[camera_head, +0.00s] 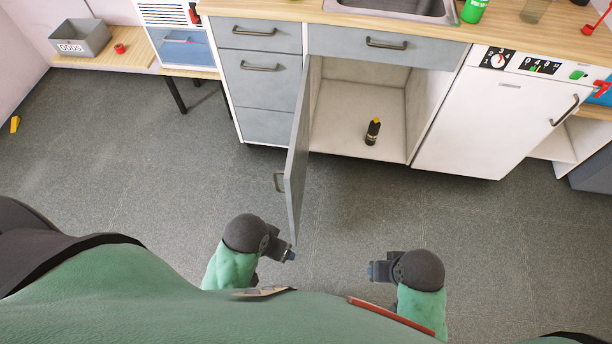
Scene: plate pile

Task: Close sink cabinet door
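The sink cabinet door (297,165) is grey, hinged on the left side of the cabinet opening, and stands wide open, swung out towards me. Its handle (279,182) is on the left-facing side. The sink cabinet (335,85) is open below the sink (400,8), with a dark bottle (372,131) standing inside. My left gripper (288,254) is near the lower free end of the door; I cannot tell whether it touches. My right gripper (373,271) is to the right of the door, over the floor, apart from it. The fingers of both are too small to judge.
Grey drawers (262,90) are left of the opening, and a white dishwasher-like unit (480,115) is on the right. A green container (473,11) stands on the wooden counter. A low shelf with a grey box (80,38) is at far left. The floor before the cabinet is clear.

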